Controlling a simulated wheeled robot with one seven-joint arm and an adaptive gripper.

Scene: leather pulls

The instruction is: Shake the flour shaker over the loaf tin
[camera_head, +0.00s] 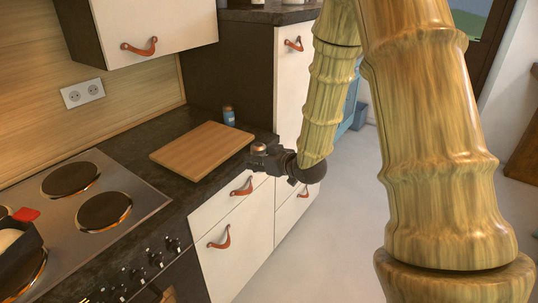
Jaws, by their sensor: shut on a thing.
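My gripper (262,160) is at the front edge of the counter, beside the right end of the wooden board. It is shut on a small dark thing with a copper-coloured top (259,147), which looks like the flour shaker. The fingers hide most of it. A dark tin with pale contents (14,262), which looks like the loaf tin, is at the far left on the stove, cut off by the picture edge. A red piece (26,214) shows at its rim. My gripper is far to the right of this tin.
A wooden board (203,150) lies on the dark counter, with a small blue jar (229,116) behind it. The stove (86,222) has round hotplates and front knobs. A wall cabinet (150,32) hangs above. Drawers with leather pulls (241,188) are below. The floor at right is open.

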